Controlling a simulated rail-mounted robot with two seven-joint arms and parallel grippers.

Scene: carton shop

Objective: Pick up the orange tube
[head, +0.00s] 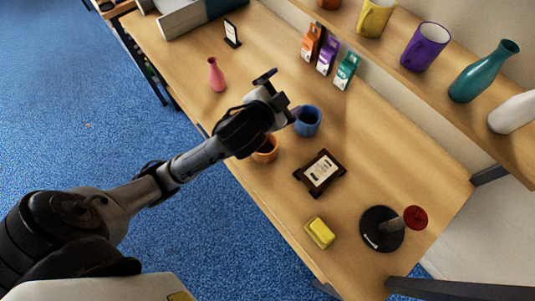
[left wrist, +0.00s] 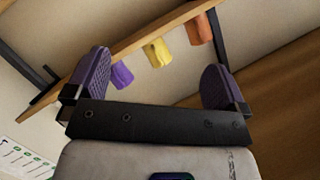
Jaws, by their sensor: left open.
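An orange-and-white packet (head: 312,42) stands at the back edge of the table, below the shelf. It is the orange one in a row with a purple packet (head: 327,57) and a teal packet (head: 346,72); it looks more like a small carton than a round tube. My left gripper (head: 280,95) is over the middle of the table, in front of the row and apart from it. Its purple-padded fingers are wide apart and empty in the left wrist view (left wrist: 155,82). My right gripper is not in view.
A blue mug (head: 308,121) and an orange mug (head: 265,150) stand close to my left gripper. A pink vase (head: 216,75) is to its left. A dark frame (head: 320,173), yellow block (head: 320,232) and black stand (head: 382,230) are nearer. The shelf (head: 420,90) overhangs the back.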

